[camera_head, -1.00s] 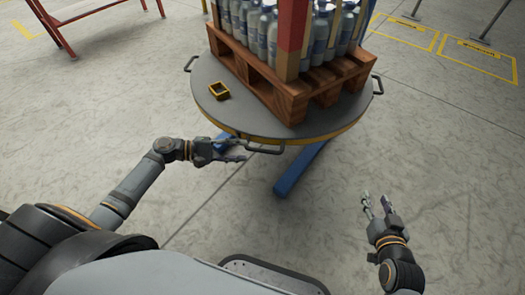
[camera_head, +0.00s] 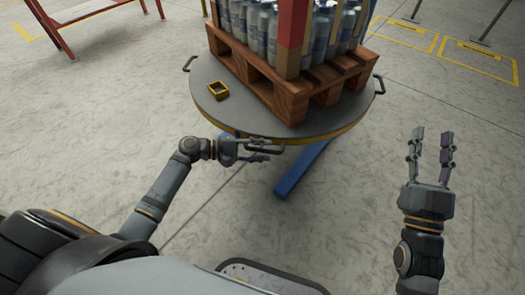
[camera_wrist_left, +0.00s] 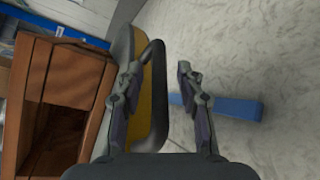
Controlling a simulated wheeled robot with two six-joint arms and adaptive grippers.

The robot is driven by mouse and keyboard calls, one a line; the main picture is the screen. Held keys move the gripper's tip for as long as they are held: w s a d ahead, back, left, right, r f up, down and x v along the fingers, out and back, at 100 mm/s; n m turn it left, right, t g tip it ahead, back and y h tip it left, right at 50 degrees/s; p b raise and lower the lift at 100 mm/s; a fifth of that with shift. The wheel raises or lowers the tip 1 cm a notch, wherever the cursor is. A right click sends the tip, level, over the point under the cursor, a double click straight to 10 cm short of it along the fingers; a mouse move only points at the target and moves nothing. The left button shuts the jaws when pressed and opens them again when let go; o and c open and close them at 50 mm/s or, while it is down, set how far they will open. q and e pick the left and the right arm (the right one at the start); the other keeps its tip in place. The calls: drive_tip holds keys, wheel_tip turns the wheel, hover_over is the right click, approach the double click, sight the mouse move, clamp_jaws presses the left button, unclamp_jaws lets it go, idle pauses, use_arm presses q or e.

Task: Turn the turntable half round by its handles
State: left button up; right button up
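The turntable (camera_head: 245,112) is a grey round disc with a yellow rim. Dark loop handles stick out at its left side (camera_head: 190,63), right side (camera_head: 379,85) and front. My left gripper (camera_head: 268,149) is open at the front handle and partly covers it. In the left wrist view the front handle (camera_wrist_left: 157,100) lies between the two spread fingers (camera_wrist_left: 158,80), closer to the left one. I cannot tell whether a finger touches it. My right gripper (camera_head: 431,135) is open and empty, over bare floor to the right of the turntable.
A wooden pallet (camera_head: 290,103) of grey bottles (camera_head: 268,30) with a red post (camera_head: 293,25) stands on the turntable. A blue leg (camera_head: 300,169) reaches out below. A red frame (camera_head: 55,25) stands back left.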

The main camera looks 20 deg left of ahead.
use_arm(q)
drive_tip(key=shift+d, duration=0.15)
clamp_jaws()
idle(0.4)
